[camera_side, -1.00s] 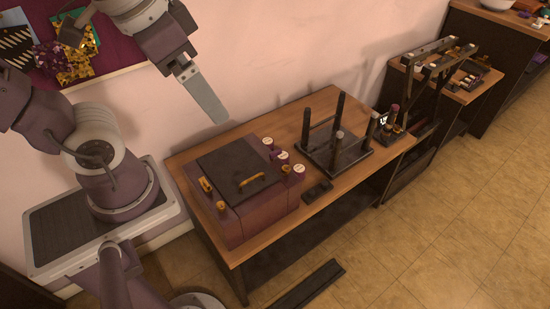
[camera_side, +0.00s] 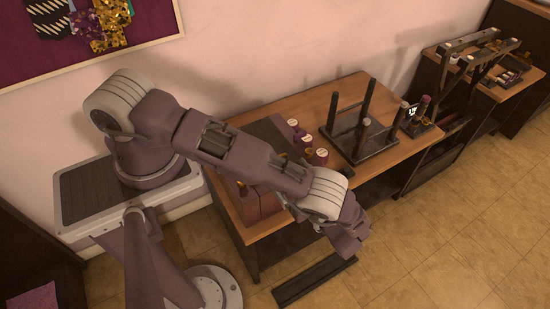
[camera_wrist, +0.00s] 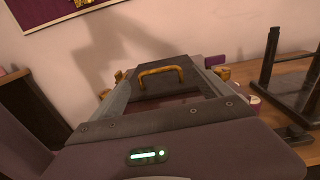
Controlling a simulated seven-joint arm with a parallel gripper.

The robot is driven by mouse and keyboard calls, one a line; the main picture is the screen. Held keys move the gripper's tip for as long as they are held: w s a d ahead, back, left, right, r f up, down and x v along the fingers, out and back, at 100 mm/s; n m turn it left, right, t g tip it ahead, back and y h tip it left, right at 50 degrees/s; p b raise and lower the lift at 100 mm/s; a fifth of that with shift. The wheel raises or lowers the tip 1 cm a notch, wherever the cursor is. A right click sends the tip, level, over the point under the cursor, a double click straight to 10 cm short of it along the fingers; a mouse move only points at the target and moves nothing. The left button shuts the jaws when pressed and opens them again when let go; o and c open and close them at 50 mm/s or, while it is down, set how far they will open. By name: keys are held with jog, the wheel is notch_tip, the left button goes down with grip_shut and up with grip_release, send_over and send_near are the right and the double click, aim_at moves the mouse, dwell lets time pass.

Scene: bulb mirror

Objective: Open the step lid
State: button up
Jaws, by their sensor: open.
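The purple box with the dark lid (camera_side: 266,129) stands on the wooden table; my arm crosses in front and hides most of it in the side view. In the wrist view the gold arched handle (camera_wrist: 160,71) rises from the dark lid, upright and untouched. My gripper (camera_side: 351,240) is in front of the box toward its right side in the side view, above the floor side of the table. In the wrist view my gripper (camera_wrist: 160,88) is open and empty, its fingers reaching forward on either side of the handle, with a gap still ahead.
Several white-topped jars (camera_side: 307,145) stand along the box's far right side. A dark rack with upright posts (camera_side: 361,135) stands farther right on the table (camera_side: 296,104). A dark bar (camera_side: 312,281) lies on the floor in front. The floor to the right is clear.

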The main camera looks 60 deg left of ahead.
jog(key=a, duration=0.7)
jog(key=shift+s+a+f, duration=0.15)
jog(key=shift+a+f, duration=0.05)
jog(key=shift+f, duration=0.15)
jog(key=c, duration=1.8)
jog(key=shift+r, duration=0.15)
